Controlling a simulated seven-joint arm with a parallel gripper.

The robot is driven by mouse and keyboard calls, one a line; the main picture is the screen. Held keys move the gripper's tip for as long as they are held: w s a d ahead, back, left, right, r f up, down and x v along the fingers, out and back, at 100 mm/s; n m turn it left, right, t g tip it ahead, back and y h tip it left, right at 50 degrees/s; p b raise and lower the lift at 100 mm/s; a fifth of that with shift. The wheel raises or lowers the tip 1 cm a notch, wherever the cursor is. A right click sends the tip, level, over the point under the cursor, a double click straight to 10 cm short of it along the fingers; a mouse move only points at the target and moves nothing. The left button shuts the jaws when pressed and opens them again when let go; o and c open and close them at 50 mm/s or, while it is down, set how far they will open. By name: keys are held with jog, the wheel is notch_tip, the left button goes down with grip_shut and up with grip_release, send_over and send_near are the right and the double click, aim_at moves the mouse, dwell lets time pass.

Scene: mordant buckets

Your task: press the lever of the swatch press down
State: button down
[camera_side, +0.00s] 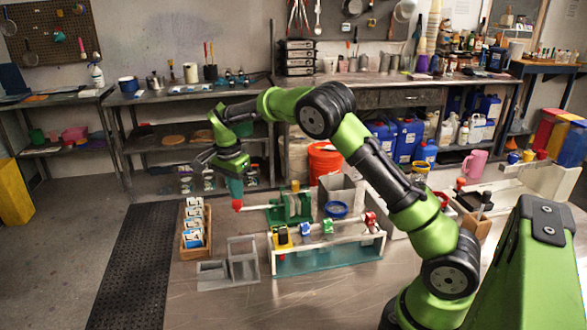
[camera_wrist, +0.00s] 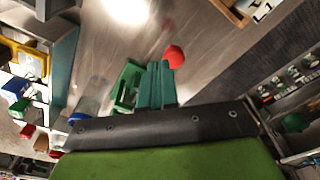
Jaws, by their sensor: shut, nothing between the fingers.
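The swatch press (camera_side: 288,208) is a green frame with a greyish body on the metal table. Its lever ends in a red knob (camera_side: 237,205) that sticks out to the left. My gripper (camera_side: 236,196) points down with its teal fingers shut and empty, right above the knob. I cannot tell whether they touch. In the wrist view the shut fingers (camera_wrist: 155,72) are beside the red knob (camera_wrist: 174,56) and hide much of the lever. Part of the green press (camera_wrist: 126,85) shows to their left.
A wooden tray of swatch cards (camera_side: 194,228) stands left of the press. In front are a grey stand (camera_side: 242,262) and a white-and-teal rack with coloured clips (camera_side: 330,255).

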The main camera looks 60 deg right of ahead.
notch_tip(320, 180, up, 16)
jog(key=a, duration=0.1)
jog(key=shift+a+f, duration=0.25)
jog(key=shift+a, duration=0.05)
jog(key=s+a+n+t+y, duration=0.1)
jog(key=s+a+n+t, duration=0.1)
jog(key=s, duration=0.7)
jog(key=s+a+f+n+t+y, duration=0.1)
jog(key=s+a+n+t, duration=0.1)
jog(key=s+a+n, duration=0.2)
jog(key=s+a+n+t+y, duration=0.1)
jog(key=s+a+n+t, duration=0.2)
jog(key=s+n, duration=0.5)
jog(key=s, duration=0.7)
jog(key=shift+s+a+f, duration=0.2)
jog(key=shift+s+a, duration=0.1)
jog(key=shift+s, duration=0.1)
